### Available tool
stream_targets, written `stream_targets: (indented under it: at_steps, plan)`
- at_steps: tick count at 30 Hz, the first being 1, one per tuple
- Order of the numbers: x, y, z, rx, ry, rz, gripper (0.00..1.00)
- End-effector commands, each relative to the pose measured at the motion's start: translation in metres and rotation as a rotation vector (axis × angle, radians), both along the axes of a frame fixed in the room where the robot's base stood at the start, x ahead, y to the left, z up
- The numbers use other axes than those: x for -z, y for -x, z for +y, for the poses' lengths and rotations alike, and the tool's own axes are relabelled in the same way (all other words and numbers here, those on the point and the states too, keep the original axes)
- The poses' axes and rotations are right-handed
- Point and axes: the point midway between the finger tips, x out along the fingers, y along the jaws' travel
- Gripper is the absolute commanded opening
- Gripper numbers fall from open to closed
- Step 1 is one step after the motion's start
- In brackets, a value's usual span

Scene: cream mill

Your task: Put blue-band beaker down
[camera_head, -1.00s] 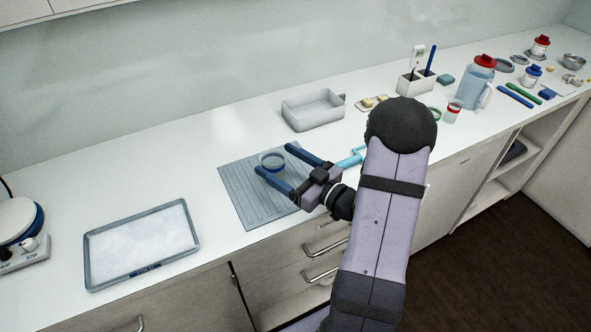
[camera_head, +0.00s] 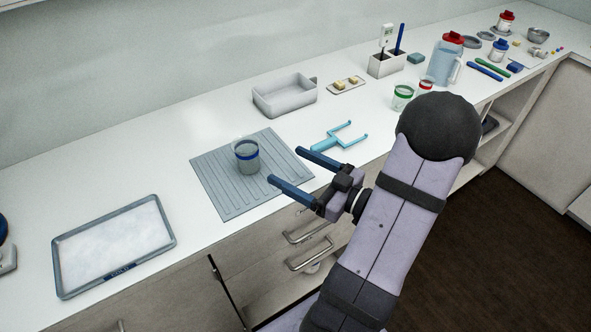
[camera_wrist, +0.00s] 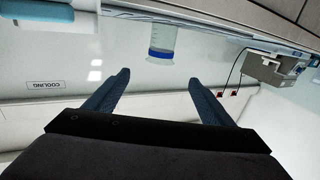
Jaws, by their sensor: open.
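The blue-band beaker (camera_head: 246,157) is clear with a blue band near its rim. It stands upright on the grey ribbed mat (camera_head: 215,185). My gripper (camera_head: 287,167) is open and empty, its two blue fingers pointing at the beaker from the right with a gap between. In the wrist view, which is upside down, the beaker (camera_wrist: 161,40) lies beyond and between the open fingertips (camera_wrist: 159,77), not touching them.
A tray of white material (camera_head: 115,245) lies left of the mat. A light-blue forked tool (camera_head: 338,137), a grey tub (camera_head: 285,96) and a green-band beaker (camera_head: 402,97) stand behind and right. The counter between tray and mat is clear.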

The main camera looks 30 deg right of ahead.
Motion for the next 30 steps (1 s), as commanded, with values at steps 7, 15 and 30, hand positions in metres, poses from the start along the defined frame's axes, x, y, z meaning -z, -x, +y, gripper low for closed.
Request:
stream_targets:
  at_steps: [7, 15, 30]
  plan:
    - [0.0, 0.002, 0.0, -0.001, 0.0, 0.0, 0.66]
    - [0.0, 0.002, 0.0, -0.002, 0.0, 0.0, 0.66]
    - [0.033, -0.03, 0.075, -0.071, -0.222, 0.108, 0.66]
